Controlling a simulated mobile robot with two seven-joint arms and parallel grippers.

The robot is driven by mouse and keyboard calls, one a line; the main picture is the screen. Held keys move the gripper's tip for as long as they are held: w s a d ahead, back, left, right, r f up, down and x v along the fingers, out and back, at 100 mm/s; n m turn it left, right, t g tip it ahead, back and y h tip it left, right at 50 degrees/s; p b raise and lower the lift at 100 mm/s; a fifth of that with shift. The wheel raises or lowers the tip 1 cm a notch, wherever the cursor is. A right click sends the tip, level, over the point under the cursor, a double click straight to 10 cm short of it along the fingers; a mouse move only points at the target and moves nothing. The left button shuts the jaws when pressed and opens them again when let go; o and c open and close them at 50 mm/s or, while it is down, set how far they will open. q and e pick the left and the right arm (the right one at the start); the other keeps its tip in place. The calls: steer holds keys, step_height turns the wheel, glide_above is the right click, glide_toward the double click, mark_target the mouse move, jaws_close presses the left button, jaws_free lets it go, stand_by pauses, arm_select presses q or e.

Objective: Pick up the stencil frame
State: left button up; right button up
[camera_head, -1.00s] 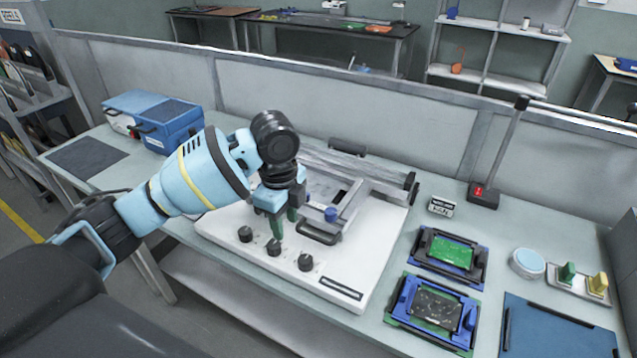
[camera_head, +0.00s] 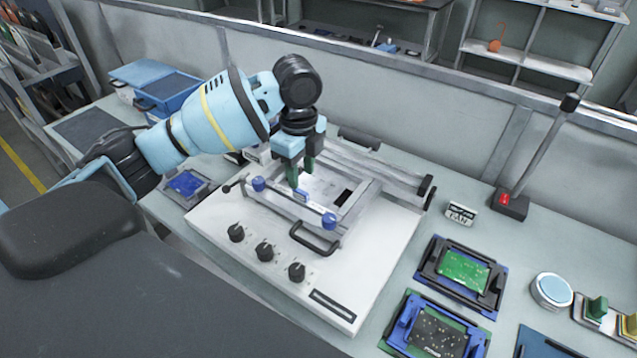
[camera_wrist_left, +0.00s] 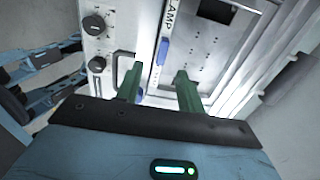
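The stencil frame (camera_head: 362,202) is a silver metal frame with dark openings, lying in the white stencil printer (camera_head: 232,212). Its plate with small holes also shows in the wrist view (camera_wrist_left: 203,62). My left gripper (camera_head: 301,179) points down at the frame's front side, by the clamp bar with blue knobs. In the wrist view my left gripper (camera_wrist_left: 158,84) has its green fingers apart, with a strip of the clamp bar and a blue tab between them. I cannot tell whether the fingers touch anything. My right gripper is not in view.
Black knobs (camera_head: 265,251) and a black handle (camera_head: 315,238) are at the printer's front. Two blue fixtures with green boards (camera_head: 463,269) lie right of it, near a round tin (camera_head: 552,290). A lamp post (camera_head: 540,150) stands behind. A blue box (camera_head: 165,92) is at back left.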

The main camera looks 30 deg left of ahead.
mark_target(300, 191)
arm_select(q)
steer(key=shift+w+f, duration=0.15)
steer(key=shift+f, duration=0.2)
steer(key=shift+a+f, duration=0.15)
steer(key=shift+f, duration=1.1)
steer(key=shift+a+f, duration=0.15)
steer(key=shift+f, duration=1.1)
steer(key=shift+c, duration=0.5)
jaws_close()
